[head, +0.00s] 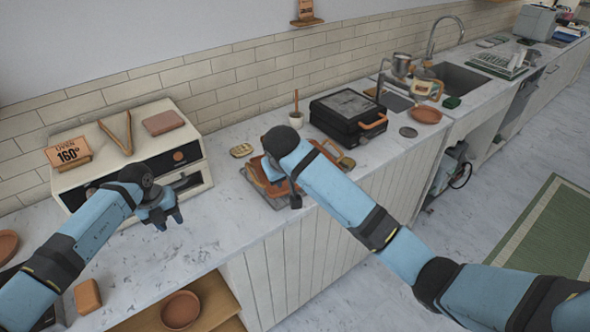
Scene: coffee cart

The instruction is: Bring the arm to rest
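My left arm (95,230) comes in from the left, and its blue gripper (169,220) hangs over the counter in front of the toaster oven. Its fingertips look a little apart, with nothing seen between them. My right arm (335,190) reaches in from the lower right across the counter's front edge. Its gripper (273,168) is mostly hidden behind the wrist, over a tray (262,190) with orange-brown items. I cannot tell whether it is open or touching anything there.
A white toaster oven (80,185) with tongs (118,135) on top stands against the wall. A black press (345,112) with an orange handle, a sink (455,82) and an orange plate (426,115) lie farther right. Counter (225,220) between the arms is clear.

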